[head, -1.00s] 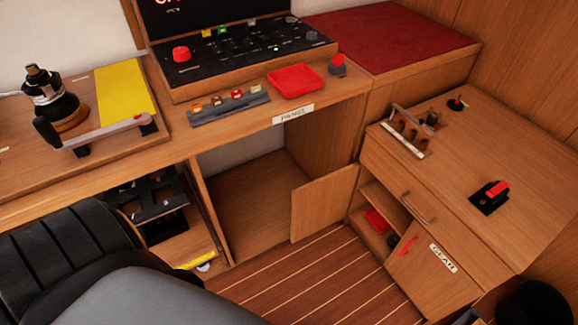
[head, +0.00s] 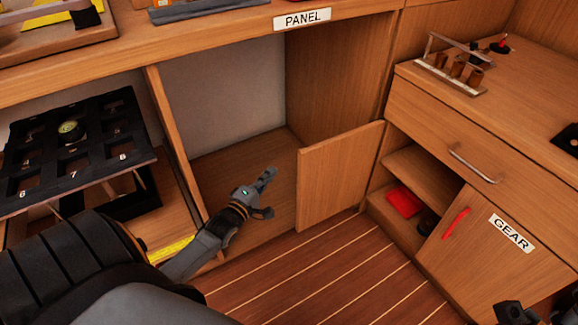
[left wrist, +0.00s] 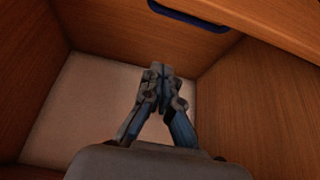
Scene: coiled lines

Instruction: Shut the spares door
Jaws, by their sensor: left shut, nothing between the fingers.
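A plain wooden door (head: 340,175) stands open under the panel desk, swung out at the right side of an open, empty cupboard (head: 235,165). I take it as the spares door; no label shows on its visible face. My left gripper (head: 269,194) is shut and empty, low before the cupboard opening, left of the door's free edge and apart from it. In the left wrist view its closed fingers (left wrist: 163,75) point at wooden panels and a pale surface; a dark blue handle (left wrist: 188,14) shows at the top. A dark part of my right gripper (head: 512,314) shows at the bottom edge, jaws unclear.
Right of the door is a cabinet with an open shelf holding a red item (head: 404,201), a drawer handle (head: 475,165) and a GEAR-labelled door (head: 490,255). A black numbered rack (head: 75,150) is at left. The striped floor (head: 300,275) is clear before the door.

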